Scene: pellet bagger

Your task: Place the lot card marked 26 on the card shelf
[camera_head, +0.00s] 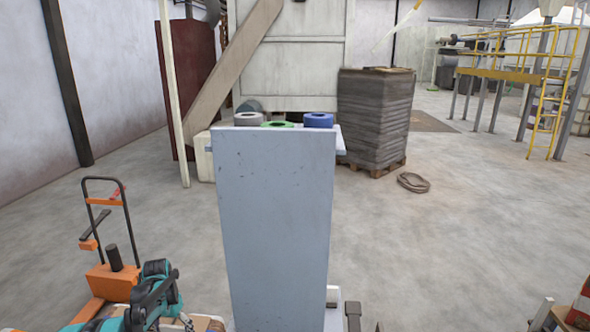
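No lot card and no number 26 can be made out in the head view. No shelf can be surely told as the card shelf. My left arm, teal and black, comes in at the bottom left, and the dark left gripper (150,302) is low in front of an orange hand truck. Its fingertips are not clear, so I cannot tell whether it is open or shut. I see no card at it.
A tall blue-grey panel (275,220) stands close in the middle, with a grey roll (248,119), a green roll (278,124) and a blue roll (318,121) at its top. The orange hand truck (108,280) is at left. A wrapped pallet stack (375,118) stands behind. Floor at right is mostly clear.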

